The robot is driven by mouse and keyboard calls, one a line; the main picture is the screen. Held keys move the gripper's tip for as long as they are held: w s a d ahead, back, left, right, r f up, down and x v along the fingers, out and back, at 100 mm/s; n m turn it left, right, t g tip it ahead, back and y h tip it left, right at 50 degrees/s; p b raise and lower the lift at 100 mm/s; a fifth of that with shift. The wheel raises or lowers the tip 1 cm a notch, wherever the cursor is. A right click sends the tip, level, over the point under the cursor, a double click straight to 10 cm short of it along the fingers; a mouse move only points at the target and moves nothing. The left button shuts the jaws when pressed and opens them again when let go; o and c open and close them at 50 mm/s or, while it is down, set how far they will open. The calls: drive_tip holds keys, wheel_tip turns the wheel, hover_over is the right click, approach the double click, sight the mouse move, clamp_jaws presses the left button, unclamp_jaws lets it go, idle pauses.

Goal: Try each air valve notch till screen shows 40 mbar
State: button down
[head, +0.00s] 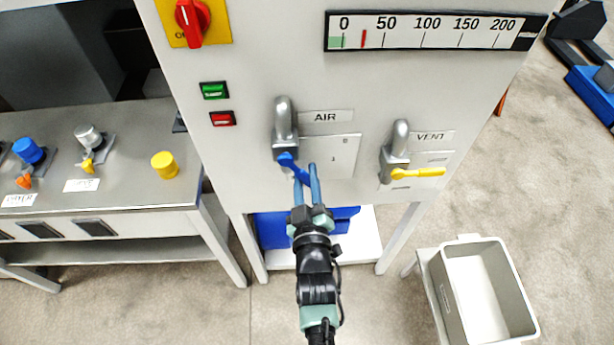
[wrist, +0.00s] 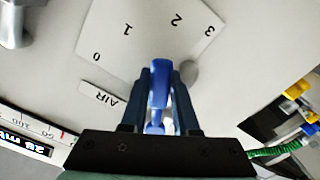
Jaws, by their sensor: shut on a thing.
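The AIR valve (head: 283,120) is a grey body on the cabinet front with a blue handle (head: 289,161). My gripper (head: 304,173) is shut on the blue handle, which also shows between the fingers in the wrist view (wrist: 159,84). Beside it is a white notch plate (wrist: 140,35) marked 0, 1, 2 and 3. I cannot tell which mark the handle stands at. The screen (head: 430,32) has a scale from 0 to 200; its red mark lies about midway between 0 and 50, with a green band near 0. The screen's digits are tilted and partly cut off in the wrist view.
The VENT valve (head: 396,150) with a yellow handle (head: 418,173) is right of the AIR valve. Above left are a red knob (head: 190,20), a green button (head: 214,90) and a red button (head: 222,118). A grey bin (head: 483,290) stands lower right; a metal bench (head: 130,185) stands left.

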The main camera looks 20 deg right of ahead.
drive_tip(key=c, duration=0.7)
unclamp_jaws()
drive_tip(key=shift+o, duration=0.2)
drive_tip(key=shift+s, duration=0.15)
drive_tip(key=b+v, duration=0.1)
drive_tip(key=v, duration=1.1)
drive_tip(key=shift+s, duration=0.35)
drive_tip(key=shift+a, duration=0.15)
drive_tip(key=w+a+r+t+y, duration=0.15)
drive_tip(key=w+r, duration=0.25)
drive_tip(key=r, duration=0.6)
drive_tip(key=w+a+r+m+t, duration=0.1)
drive_tip(key=w+r+t, duration=0.15)
drive_tip(key=r, duration=0.65)
drive_tip(key=w+a+r+t, duration=0.15)
drive_tip(key=w+r, duration=0.25)
drive_tip(key=r, duration=0.6)
drive_tip(key=s+a+r+t+y, duration=0.1)
drive_tip(key=s+a+r, duration=0.1)
drive_tip(key=r, duration=0.7)
drive_tip(key=s+a+r+m+t+y, duration=0.1)
drive_tip(key=s+r, duration=0.4)
drive_tip(key=r, duration=0.5)
drive_tip(key=s+a+r+t+y, duration=0.1)
drive_tip(key=s+a+r, duration=0.3)
drive_tip(key=r, duration=0.5)
drive_tip(key=shift+r+m+t, duration=0.25)
drive_tip(key=shift+m+t, duration=0.15)
drive_tip(key=shift+t, duration=0.35)
